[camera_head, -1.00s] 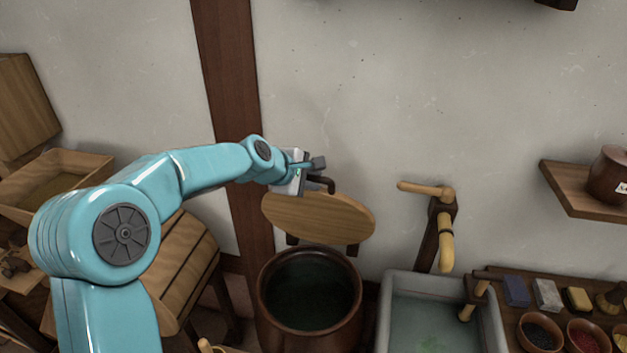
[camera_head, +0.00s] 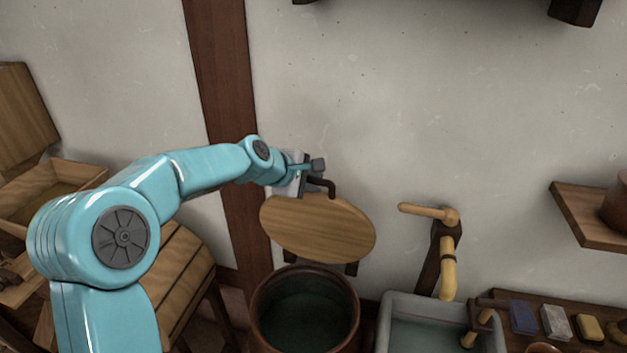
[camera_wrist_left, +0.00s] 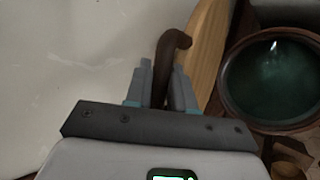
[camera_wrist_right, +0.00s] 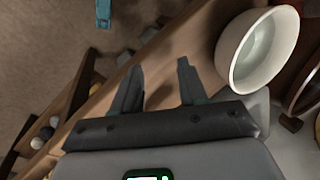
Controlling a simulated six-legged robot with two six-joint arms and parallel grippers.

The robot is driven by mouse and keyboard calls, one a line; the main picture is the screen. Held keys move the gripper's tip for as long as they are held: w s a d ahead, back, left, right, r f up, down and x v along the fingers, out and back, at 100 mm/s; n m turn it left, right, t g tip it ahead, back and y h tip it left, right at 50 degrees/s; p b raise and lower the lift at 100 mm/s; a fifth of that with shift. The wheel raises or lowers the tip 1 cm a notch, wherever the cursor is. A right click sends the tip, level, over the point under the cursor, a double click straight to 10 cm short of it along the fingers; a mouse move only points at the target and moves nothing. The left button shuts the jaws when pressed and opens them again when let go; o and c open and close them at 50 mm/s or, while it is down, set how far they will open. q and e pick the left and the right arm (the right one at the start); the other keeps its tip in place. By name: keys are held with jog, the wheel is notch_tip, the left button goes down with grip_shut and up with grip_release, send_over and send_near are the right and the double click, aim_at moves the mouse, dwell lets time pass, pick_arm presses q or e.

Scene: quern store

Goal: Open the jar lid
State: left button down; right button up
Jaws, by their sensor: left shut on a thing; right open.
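The jar (camera_head: 305,318) is a brown round pot with dark green contents, its mouth uncovered. Its lid (camera_head: 318,229), a round wooden disc, stands steeply tilted up behind the mouth near the wall. My left gripper (camera_head: 314,172) is at the lid's upper edge, shut on the dark bent handle (camera_head: 327,186). In the left wrist view the handle (camera_wrist_left: 168,60) sits between the fingers, with the lid (camera_wrist_left: 207,55) seen nearly edge-on beside it and the jar (camera_wrist_left: 272,80) at the right. My right gripper (camera_wrist_right: 157,88) is open and empty, shown only in the right wrist view.
A grey basin (camera_head: 405,335) and a wooden tap (camera_head: 446,255) are right of the jar. A slatted wooden thing (camera_head: 178,280) stands left of it. A wall shelf (camera_head: 590,215) is at far right. A white bowl (camera_wrist_right: 257,50) is near my right gripper.

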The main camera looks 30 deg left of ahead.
pick_arm(q)
jog(key=shift+f, duration=0.2)
jog(key=c, duration=1.1)
grip_release()
jog(key=shift+s+d, duration=0.1)
pick_arm(e)
jog(key=shift+s, duration=0.1)
pick_arm(q)
jog(key=shift+o, duration=0.2)
pick_arm(e)
jog(key=shift+s, duration=0.1)
